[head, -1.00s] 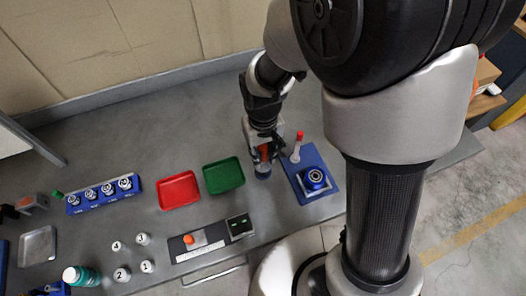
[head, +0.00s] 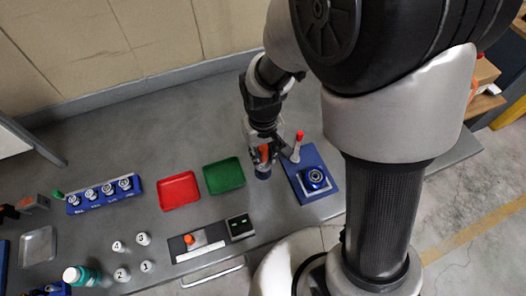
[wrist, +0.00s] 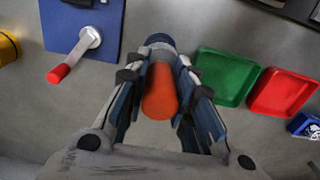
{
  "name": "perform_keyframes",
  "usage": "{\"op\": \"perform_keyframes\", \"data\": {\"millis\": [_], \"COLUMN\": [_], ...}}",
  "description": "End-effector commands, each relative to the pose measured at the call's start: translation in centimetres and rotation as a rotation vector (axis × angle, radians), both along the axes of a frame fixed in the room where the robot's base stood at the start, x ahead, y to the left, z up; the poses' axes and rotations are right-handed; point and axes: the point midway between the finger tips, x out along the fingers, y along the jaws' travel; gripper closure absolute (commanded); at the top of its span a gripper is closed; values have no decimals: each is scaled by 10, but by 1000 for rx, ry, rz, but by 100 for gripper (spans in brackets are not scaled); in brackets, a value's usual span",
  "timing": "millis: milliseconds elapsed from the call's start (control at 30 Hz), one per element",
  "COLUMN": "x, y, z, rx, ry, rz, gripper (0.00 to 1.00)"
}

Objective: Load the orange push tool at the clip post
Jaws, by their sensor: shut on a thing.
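The orange push tool (wrist: 160,92) is an orange cylinder between my gripper's two fingers in the wrist view. My gripper (wrist: 161,72) is shut on it. In the head view my gripper (head: 264,150) points down at the table, and a little of the orange tool (head: 263,152) shows between the fingers. A dark blue round piece (wrist: 160,40) lies at the tool's far end. It also shows under the gripper in the head view (head: 263,174). I cannot tell whether this is the clip post or part of the tool.
A blue plate (head: 323,165) with a red-handled lever (head: 298,147) and a blue round fixture (head: 315,178) is close on the right. A green tray (head: 224,176) and a red tray (head: 179,190) lie left. Numbered white pieces (head: 142,239) and a scale (head: 240,228) stand nearer the front edge.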

Motion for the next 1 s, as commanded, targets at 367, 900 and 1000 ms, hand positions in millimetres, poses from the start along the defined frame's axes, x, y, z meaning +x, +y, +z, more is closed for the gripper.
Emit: {"op": "perform_keyframes", "data": {"millis": [367,900,1000], "x": [1,1,1], "y": [0,0,0], "z": [34,70,69], "rx": [1,1,1], "ry": [-4,-4,-3], "rz": [0,0,0], "gripper": [100,100,100]}}
